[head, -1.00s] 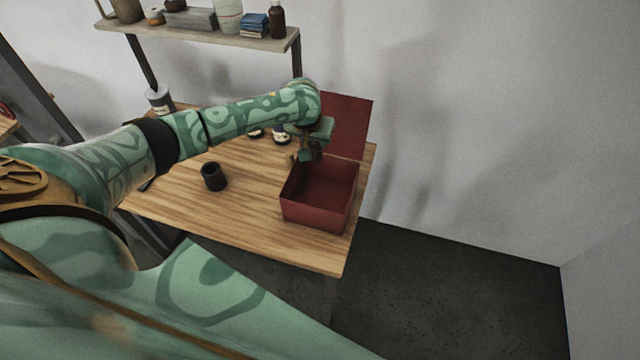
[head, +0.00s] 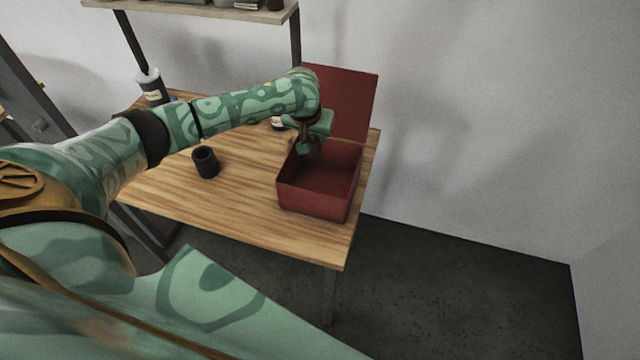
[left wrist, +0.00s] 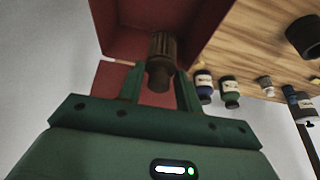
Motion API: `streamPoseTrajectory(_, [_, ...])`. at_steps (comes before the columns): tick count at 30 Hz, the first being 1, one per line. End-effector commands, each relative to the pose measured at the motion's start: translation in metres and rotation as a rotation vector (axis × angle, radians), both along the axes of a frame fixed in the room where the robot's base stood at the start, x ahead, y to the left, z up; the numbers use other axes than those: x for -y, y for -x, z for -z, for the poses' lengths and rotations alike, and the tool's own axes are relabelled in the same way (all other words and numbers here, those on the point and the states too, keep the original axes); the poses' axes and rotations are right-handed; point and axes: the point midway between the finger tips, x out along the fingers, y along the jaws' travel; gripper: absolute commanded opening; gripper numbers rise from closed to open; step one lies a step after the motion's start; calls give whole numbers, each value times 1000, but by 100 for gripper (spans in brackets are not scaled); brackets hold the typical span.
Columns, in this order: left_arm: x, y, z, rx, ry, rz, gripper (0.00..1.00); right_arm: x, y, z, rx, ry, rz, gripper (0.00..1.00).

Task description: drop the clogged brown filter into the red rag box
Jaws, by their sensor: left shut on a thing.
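The red rag box (head: 313,203) stands on the wooden table near its right edge, with its lid (head: 345,100) open at the back. My left gripper (head: 311,147) is over the back left part of the box opening. In the left wrist view, the ribbed brown filter (left wrist: 162,62) is held between the two green fingers of my left gripper (left wrist: 159,88). The red box wall (left wrist: 108,25) shows around and beyond it. In the head view the filter is mostly hidden by the gripper. My right gripper is not in view.
A dark cup (head: 206,162) stands on the wooden table (head: 235,203) left of the box. A labelled bottle (head: 278,123) is behind my left forearm; several small bottles show in the left wrist view. A shelf (head: 200,8) is above, and a white-topped can (head: 150,87) is at back left.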

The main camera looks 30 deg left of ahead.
Motion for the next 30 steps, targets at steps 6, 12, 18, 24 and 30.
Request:
streamPoseTrajectory(6, [0, 0, -1, 0, 0, 0, 60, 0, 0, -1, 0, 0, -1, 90])
streamPoseTrajectory(12, [0, 0, -1, 0, 1, 0, 60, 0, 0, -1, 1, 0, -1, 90])
streamPoseTrajectory(18, [1, 5, -14, 0, 1, 3, 60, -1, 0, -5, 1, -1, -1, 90])
streamPoseTrajectory(24, [5, 22, -60, 3, -1, 4, 60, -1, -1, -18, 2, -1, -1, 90])
streamPoseTrajectory(30, [10, 42, -110, 3, -1, 2, 60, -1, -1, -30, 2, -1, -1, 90])
